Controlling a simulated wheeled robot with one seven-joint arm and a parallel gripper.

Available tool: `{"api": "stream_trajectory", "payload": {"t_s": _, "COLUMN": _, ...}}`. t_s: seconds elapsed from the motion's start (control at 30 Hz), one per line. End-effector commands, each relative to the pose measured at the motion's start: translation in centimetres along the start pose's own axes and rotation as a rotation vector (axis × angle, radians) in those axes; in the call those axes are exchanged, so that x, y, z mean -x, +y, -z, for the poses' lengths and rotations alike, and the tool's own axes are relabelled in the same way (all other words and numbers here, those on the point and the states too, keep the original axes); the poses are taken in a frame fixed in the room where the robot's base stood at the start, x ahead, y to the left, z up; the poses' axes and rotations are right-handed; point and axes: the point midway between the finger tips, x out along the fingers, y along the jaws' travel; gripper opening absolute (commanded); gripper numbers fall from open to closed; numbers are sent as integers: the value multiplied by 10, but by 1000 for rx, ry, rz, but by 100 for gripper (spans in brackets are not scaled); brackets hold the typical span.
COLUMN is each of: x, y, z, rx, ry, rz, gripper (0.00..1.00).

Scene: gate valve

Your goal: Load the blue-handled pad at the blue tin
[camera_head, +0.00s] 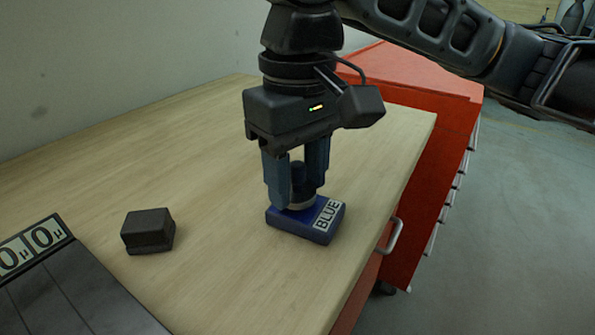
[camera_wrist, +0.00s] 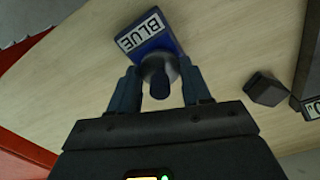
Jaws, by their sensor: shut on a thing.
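The blue tin (camera_head: 306,229) is a low, square, dark blue box with a white BLUE label, lying on the wooden bench. It also shows in the wrist view (camera_wrist: 172,43), at the top. The pad (camera_head: 298,176) has a dark blue upright handle and a pale round rim low down. Its handle end shows between my fingers in the wrist view (camera_wrist: 159,84). My gripper (camera_head: 297,191) points straight down, shut on the pad's handle. The pad's underside is hidden, but it appears to rest on or just above the tin's top.
A small dark block (camera_head: 148,231) lies on the bench (camera_head: 215,270) left of the tin. A dark panel (camera_head: 65,295) with white labels fills the lower left corner. The bench's right edge is near the tin, with a red drawer cabinet (camera_head: 420,90) beyond. The bench behind is clear.

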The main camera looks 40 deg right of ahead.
Motion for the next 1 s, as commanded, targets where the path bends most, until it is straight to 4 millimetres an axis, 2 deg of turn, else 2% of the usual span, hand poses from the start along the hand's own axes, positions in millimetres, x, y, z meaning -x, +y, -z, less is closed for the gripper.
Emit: {"api": "stream_trajectory", "payload": {"t_s": 1.0, "x": -9, "y": 0, "z": 0, "rx": 0, "ry": 0, "rz": 0, "gripper": 19}}
